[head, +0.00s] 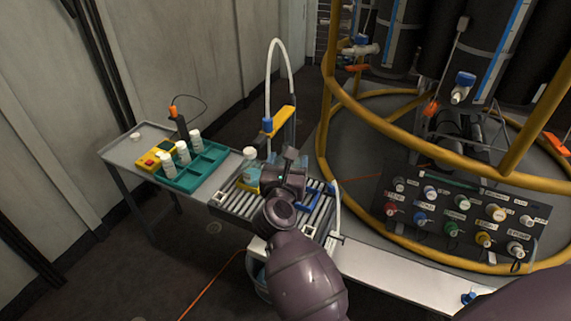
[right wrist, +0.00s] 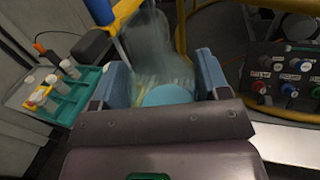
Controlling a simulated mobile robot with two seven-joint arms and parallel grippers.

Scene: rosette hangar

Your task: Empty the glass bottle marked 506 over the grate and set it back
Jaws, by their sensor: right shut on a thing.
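A clear glass bottle with a pale blue tint and a white top (head: 250,172) stands roughly upright at the left part of the slatted metal grate (head: 229,203). My right gripper (head: 264,174) reaches it from the right and is shut on it. In the right wrist view the see-through glass (right wrist: 152,52) lies between the two blue fingers of the gripper (right wrist: 163,82), with a light blue disc at its near end. The marking 506 cannot be read. My left gripper is not in view.
A teal rack (head: 207,163) with several white-capped bottles and a yellow device (head: 152,160) stand on the side table. A white hose (head: 270,85) arches behind the grate by a yellow bracket (head: 284,121). A knob panel (head: 455,218) and yellow railing (head: 338,190) are right.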

